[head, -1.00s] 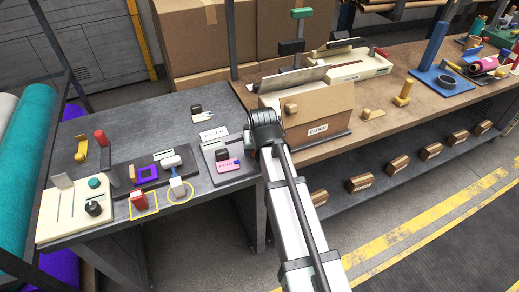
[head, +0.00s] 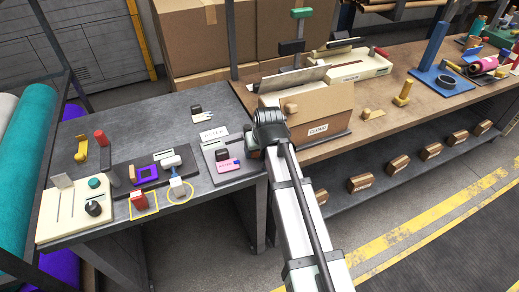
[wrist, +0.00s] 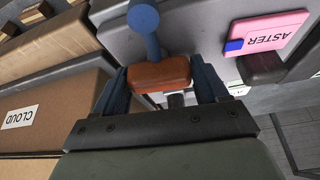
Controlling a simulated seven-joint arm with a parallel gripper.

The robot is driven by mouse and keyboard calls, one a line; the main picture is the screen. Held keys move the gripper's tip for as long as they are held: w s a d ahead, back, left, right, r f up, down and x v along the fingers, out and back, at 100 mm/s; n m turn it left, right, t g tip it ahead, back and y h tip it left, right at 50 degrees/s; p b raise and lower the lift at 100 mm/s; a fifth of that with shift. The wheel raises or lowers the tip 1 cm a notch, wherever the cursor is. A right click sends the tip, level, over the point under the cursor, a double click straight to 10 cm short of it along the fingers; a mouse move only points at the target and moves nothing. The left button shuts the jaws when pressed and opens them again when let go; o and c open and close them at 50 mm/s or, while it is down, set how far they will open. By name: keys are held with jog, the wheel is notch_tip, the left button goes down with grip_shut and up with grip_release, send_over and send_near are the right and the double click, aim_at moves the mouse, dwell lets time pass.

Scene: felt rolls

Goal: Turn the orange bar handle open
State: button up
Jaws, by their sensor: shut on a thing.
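In the wrist view the orange bar handle (wrist: 160,73) is a short, rounded orange-brown block lying crosswise between the two blue fingers of my gripper (wrist: 163,78). The fingers are shut on its two ends. A blue round-ended post (wrist: 146,30) stands just beyond the bar, partly overlapping it in the picture. In the head view my gripper (head: 253,151) is at the right edge of the grey table, below my arm's dark joint. The bar itself is hidden there, and its turn angle is hard to tell.
A pink card marked ASTER (wrist: 269,33) and a dark block (wrist: 262,68) are close to the right finger. A cardboard box marked CLOUD (wrist: 45,115) is close on the left. The grey table (head: 150,125) holds several other fixtures further left.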

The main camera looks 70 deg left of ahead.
jog(key=shift+n, duration=0.5)
jog(key=o, duration=1.4)
jog(key=v, duration=1.3)
jog(key=shift+w+d+r, duration=0.2)
jog(key=shift+w+r, duration=0.05)
jog(key=shift+r, duration=0.15)
